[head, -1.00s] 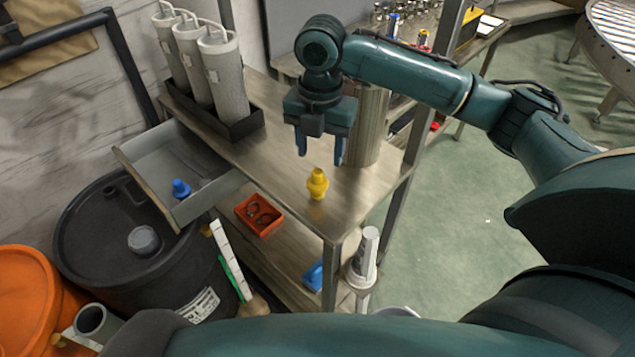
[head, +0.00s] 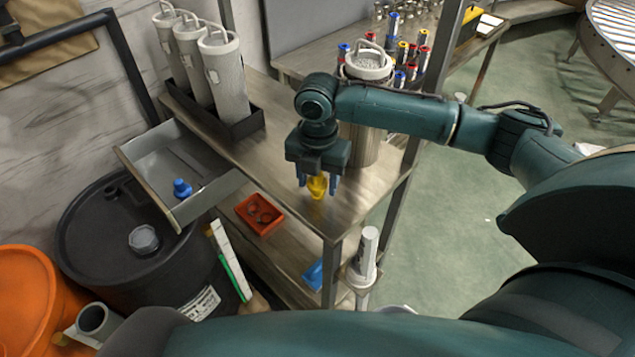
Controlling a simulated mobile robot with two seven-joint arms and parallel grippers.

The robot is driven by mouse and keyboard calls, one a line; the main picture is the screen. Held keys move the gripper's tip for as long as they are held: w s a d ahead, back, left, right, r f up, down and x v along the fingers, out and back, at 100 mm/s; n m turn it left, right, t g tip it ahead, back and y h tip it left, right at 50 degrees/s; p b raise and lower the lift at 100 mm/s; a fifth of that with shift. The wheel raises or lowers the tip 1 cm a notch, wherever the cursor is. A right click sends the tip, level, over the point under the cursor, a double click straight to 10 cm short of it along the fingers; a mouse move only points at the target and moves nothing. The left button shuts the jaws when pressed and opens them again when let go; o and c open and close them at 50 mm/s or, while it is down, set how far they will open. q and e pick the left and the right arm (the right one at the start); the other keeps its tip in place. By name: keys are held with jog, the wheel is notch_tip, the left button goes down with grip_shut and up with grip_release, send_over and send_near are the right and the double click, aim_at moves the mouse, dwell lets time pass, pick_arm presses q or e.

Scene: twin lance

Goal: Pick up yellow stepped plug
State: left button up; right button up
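The yellow stepped plug (head: 317,187) stands upright on the top shelf of the metal rack, near its front corner. My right gripper (head: 317,184) points down over it, with one blue finger on each side of the plug. The palm hides the plug's top. The fingers look spread, with the plug between them; I cannot tell whether they touch it. My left gripper is not in view.
A blue plug (head: 182,188) sits in the open grey drawer (head: 150,165) at left. A steel canister (head: 365,140) stands close behind the gripper. Three grey cylinders (head: 228,80) stand in a black tray. An orange-red bin (head: 259,214) is on the lower level.

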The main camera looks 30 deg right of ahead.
jog(key=c, duration=0.7)
